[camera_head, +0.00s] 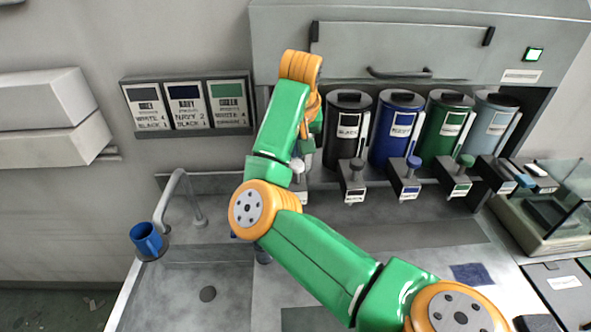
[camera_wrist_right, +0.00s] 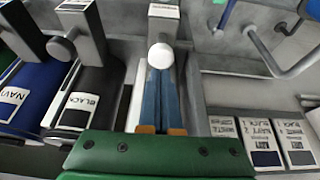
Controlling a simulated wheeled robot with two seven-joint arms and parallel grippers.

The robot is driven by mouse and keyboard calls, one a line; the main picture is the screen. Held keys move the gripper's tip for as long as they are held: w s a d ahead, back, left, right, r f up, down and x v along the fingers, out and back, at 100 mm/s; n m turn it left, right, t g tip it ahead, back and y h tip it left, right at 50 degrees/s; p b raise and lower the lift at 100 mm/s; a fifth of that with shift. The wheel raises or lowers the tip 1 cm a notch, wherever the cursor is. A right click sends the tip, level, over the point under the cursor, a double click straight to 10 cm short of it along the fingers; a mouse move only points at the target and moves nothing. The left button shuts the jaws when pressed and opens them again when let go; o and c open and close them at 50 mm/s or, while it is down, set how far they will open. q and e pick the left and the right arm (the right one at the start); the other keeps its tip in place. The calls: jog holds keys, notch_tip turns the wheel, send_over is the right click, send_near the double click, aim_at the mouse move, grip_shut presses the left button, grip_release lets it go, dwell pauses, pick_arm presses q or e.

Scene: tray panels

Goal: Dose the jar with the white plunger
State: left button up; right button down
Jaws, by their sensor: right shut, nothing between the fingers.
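The white plunger's round knob (camera_wrist_right: 160,56) shows in the right wrist view, right at the tips of my right gripper (camera_wrist_right: 160,74). The gripper's blue fingers are shut together with nothing between them. I cannot tell whether the tips touch the knob. In the head view the white knob (camera_head: 298,166) shows beside my green forearm, which hides its canister. A blue cup (camera_head: 146,240) stands at the sink's left edge; I cannot tell whether it is the jar. No jar is clearly visible under the white plunger. My left gripper is out of view.
Black (camera_head: 347,122), navy (camera_head: 396,128), green (camera_head: 444,129) and grey-blue (camera_head: 490,126) canisters with plungers stand to the right. A recipe board (camera_head: 187,104) hangs on the wall. A faucet (camera_head: 180,195) rises by the sink. A glass-sided device (camera_head: 548,205) stands far right.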

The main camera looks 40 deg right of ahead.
aim_at(297, 165)
jog(key=shift+f+b, duration=1.2)
jog(key=shift+f, duration=0.9)
jog(key=shift+r, duration=0.15)
notch_tip(297, 165, up, 2)
jog(key=p, duration=0.3)
jog(key=shift+r, duration=0.2)
jog(key=shift+r+b, duration=0.2)
jog(key=shift+b, duration=0.1)
jog(key=shift+r, duration=0.55)
